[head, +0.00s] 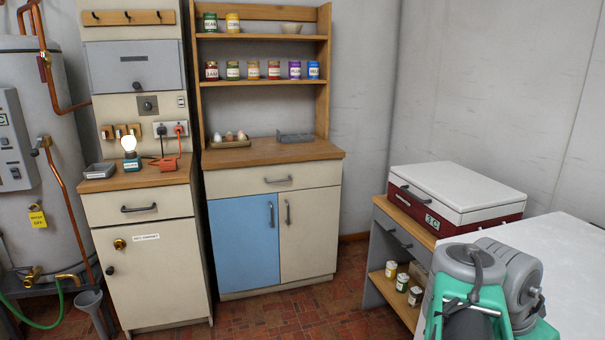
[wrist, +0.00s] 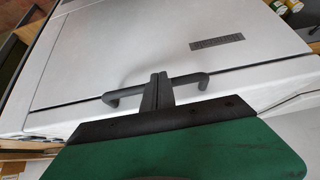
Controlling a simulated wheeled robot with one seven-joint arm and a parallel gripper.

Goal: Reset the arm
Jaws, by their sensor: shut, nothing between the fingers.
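My gripper (wrist: 157,92) shows in the wrist view with its two dark fingers together and nothing between them. The fingers overlap the middle of a dark bar handle (wrist: 190,78) on a pale grey panel (wrist: 120,45). I cannot tell whether they touch the handle. In the head view, my green and grey arm (head: 470,290) is folded at the bottom right, in front of the white surface (head: 565,265). My fingers are hidden in that view.
A red box with a white lid (head: 455,187) sits on the grey bench (head: 383,262) at the right. Several jars (head: 402,282) stand on its lower shelf. A blue-doored cabinet (head: 240,240) and a water tank (head: 25,130) stand further left. The tiled floor (head: 345,270) between is clear.

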